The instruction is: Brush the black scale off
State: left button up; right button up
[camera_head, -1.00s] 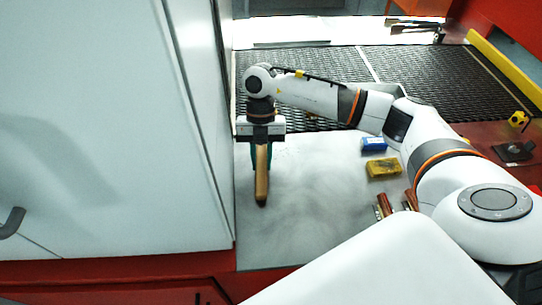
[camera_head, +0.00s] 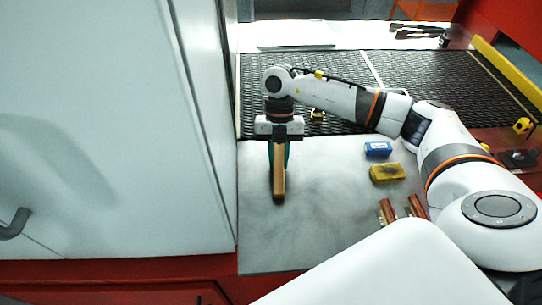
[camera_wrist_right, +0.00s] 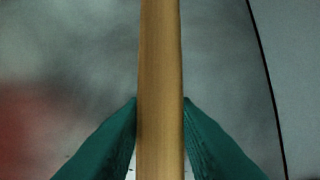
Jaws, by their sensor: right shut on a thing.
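My right gripper (camera_head: 279,150) is shut on a wooden handle (camera_head: 278,182), probably a brush's; no bristles show. The handle points toward the front of the grey plate (camera_head: 330,220). In the right wrist view the two green fingers (camera_wrist_right: 160,110) press the handle (camera_wrist_right: 160,50) from both sides. The gripper is over the plate's back left part, near the mesh belt; its height is unclear. A small brassy piece (camera_head: 317,116) shows beside my wrist at the belt's near edge. Dark smudges mark the plate; I cannot tell whether they are scale. My left gripper is out of view.
A blue block (camera_head: 378,149), a yellow block (camera_head: 387,173) and two reddish-brown pieces (camera_head: 388,212) lie to the right on the plate. The mesh belt (camera_head: 350,70) runs behind. A tall pale cabinet panel (camera_head: 110,120) bounds the left. The plate's front middle is clear.

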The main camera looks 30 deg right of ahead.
aim_at(310, 169)
jog(key=shift+s+d+f, duration=0.1)
jog(key=shift+s+d, duration=0.25)
jog(key=shift+d, duration=0.25)
jog(key=shift+s+d+f, duration=0.1)
jog(key=shift+s+d, duration=0.2)
jog(key=shift+d, duration=0.35)
jog(key=shift+s+d, duration=0.35)
jog(key=shift+d, duration=0.25)
jog(key=shift+s+d, duration=0.3)
jog(key=shift+d, duration=0.3)
jog(key=shift+s+d, duration=0.25)
jog(key=shift+d, duration=0.35)
jog(key=shift+s+d, duration=0.3)
jog(key=shift+d, duration=0.3)
jog(key=shift+r+p, duration=0.1)
jog(key=shift+p, duration=0.2)
jog(key=shift+w+r+p, duration=0.15)
jog(key=shift+r+p, duration=2.15)
jog(key=shift+r, duration=0.75)
notch_tip(310, 169, up, 3)
jog(key=shift+p, duration=1.15)
